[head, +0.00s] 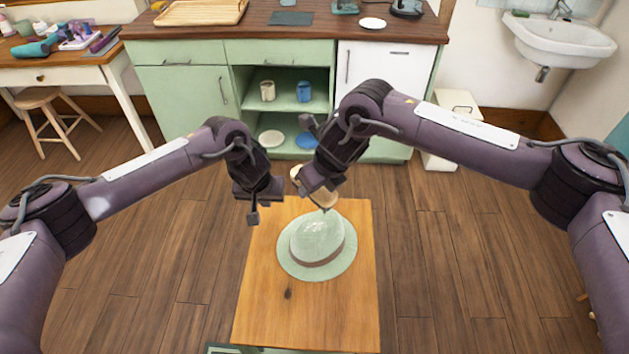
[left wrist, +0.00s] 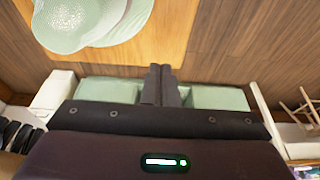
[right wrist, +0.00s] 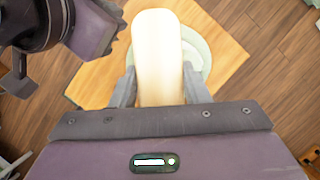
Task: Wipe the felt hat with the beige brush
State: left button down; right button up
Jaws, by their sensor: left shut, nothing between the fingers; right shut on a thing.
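The pale green felt hat (head: 318,240) with a brownish band sits brim down on the wooden table (head: 265,310). It also shows at the top of the left wrist view (left wrist: 80,18), and its brim is partly hidden behind the brush in the right wrist view (right wrist: 198,55). My right gripper (right wrist: 160,92) is shut on the beige brush (right wrist: 158,50). In the head view the brush (head: 325,194) is at the hat's far side; I cannot tell whether it touches. My left gripper (left wrist: 160,80) is shut and empty, left of the hat beyond the table's far left corner.
A green cabinet (head: 180,95) with a dark wooden top stands beyond the table, with mugs and plates on its open shelves. A stool (head: 50,115) and a desk are at the far left, a sink (head: 560,40) at the far right. The table around the hat is clear.

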jog(key=shift+r, duration=0.3)
jog(key=shift+r+p, duration=0.35)
jog(key=shift+p, duration=0.05)
jog(key=shift+r+p, duration=0.7)
jog(key=shift+r, duration=0.5)
pick_arm(q)
jog(key=v, duration=0.9)
jog(key=shift+w+r, duration=0.15)
jog(key=shift+r, duration=0.15)
jog(key=shift+f, duration=0.1)
